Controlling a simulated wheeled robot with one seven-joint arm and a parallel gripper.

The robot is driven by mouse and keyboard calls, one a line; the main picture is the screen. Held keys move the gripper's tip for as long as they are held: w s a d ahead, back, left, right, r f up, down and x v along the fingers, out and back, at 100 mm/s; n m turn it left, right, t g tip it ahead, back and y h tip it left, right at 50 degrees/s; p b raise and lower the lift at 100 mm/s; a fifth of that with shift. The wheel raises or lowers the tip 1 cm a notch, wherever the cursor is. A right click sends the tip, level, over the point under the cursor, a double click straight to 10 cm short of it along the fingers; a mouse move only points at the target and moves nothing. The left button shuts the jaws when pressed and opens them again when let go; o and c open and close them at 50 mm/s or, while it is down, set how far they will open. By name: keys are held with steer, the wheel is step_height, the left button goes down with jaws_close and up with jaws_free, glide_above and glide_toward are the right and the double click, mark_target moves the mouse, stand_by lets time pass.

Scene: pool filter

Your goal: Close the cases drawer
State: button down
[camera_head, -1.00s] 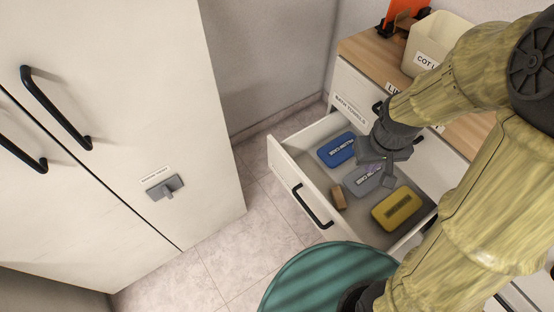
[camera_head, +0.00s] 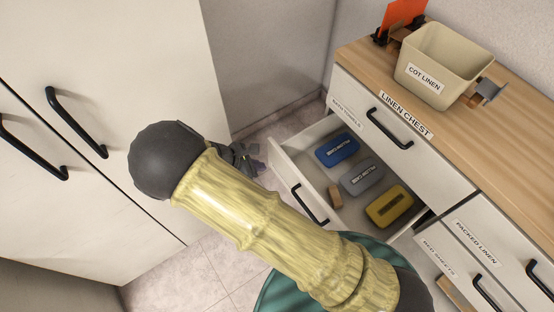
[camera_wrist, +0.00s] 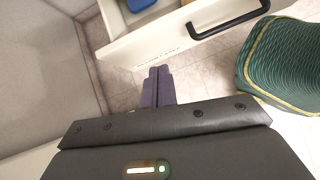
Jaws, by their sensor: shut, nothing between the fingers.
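The cases drawer (camera_head: 289,178) stands pulled out of the linen chest, below the bath towels drawer. It holds a blue case (camera_head: 337,149), a grey case (camera_head: 362,176), a yellow case (camera_head: 389,206) and a small brown block (camera_head: 335,195). Its front carries a black bar handle (camera_head: 309,204), which also shows in the wrist view (camera_wrist: 229,22). My gripper (camera_head: 250,160) is outside the drawer, to the left of its front panel.
The linen chest top (camera_head: 465,125) bears a cot linen bin (camera_head: 440,65) and an orange item (camera_head: 403,14). A tall white cabinet (camera_head: 100,200) stands at left. A green ribbed round object (camera_wrist: 285,65) sits close to the drawer front.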

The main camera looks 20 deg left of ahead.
steer(key=a+n, duration=0.1)
steer(key=s+a+t, duration=0.1)
steer(key=a+f+n, duration=0.1)
steer(key=shift+s+n, duration=0.3)
glide_toward(284, 163)
steer(key=x, duration=0.5)
steer(key=shift+s+d+f, duration=0.15)
steer(key=shift+s+f, duration=0.05)
steer(key=shift+s, duration=0.05)
steer(key=shift+w+d, duration=0.15)
steer(key=shift+w, duration=0.1)
steer(key=shift+w, duration=0.15)
